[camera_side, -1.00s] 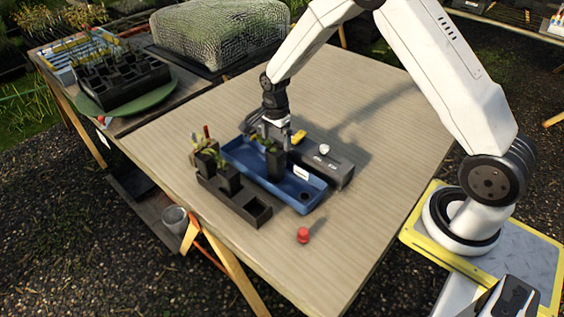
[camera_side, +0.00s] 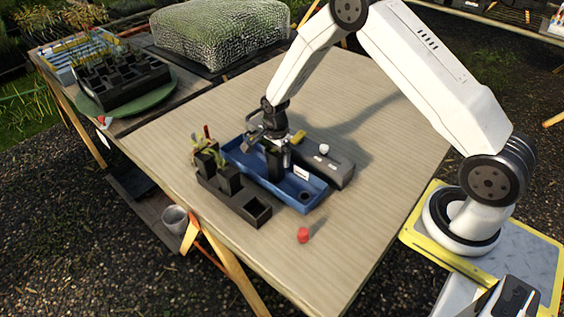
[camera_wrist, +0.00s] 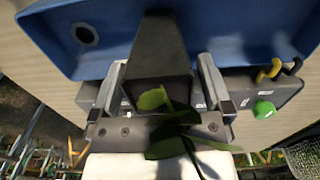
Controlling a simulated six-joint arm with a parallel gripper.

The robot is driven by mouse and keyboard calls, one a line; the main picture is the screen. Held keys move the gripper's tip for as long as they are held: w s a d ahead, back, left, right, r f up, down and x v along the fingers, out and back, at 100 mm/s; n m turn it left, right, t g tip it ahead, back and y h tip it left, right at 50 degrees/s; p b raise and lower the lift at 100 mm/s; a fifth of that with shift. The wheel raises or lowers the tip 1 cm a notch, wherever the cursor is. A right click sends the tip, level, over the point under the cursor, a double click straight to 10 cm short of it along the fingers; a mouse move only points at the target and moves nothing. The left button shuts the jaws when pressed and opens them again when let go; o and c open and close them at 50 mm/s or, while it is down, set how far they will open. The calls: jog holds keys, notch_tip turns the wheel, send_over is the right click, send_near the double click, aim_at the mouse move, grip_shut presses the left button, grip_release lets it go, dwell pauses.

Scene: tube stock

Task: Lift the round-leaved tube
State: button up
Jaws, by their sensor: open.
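The round-leaved tube (camera_wrist: 158,60) is a dark, square, tapering pot with broad green leaves (camera_wrist: 165,115). It stands in the blue tray (camera_wrist: 225,30). My gripper (camera_wrist: 161,75) is open, with one finger on each side of the tube and close to its walls. Whether the fingers touch it cannot be told. In the side view my gripper (camera_side: 277,150) is low over the blue tray (camera_side: 312,196), and the tube (camera_side: 274,166) is mostly hidden behind it. The leaves are hidden there.
A black rack (camera_side: 238,207) left of the tray holds tubes with seedlings and has empty cells at its near end. A grey box (camera_side: 335,170) with a knob lies along the tray's far side. A red object (camera_side: 303,235) lies in front. The table's right side is clear.

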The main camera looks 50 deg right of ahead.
jog(key=shift+f, duration=0.7)
jog(key=c, duration=1.3)
jog(key=shift+r, duration=0.2)
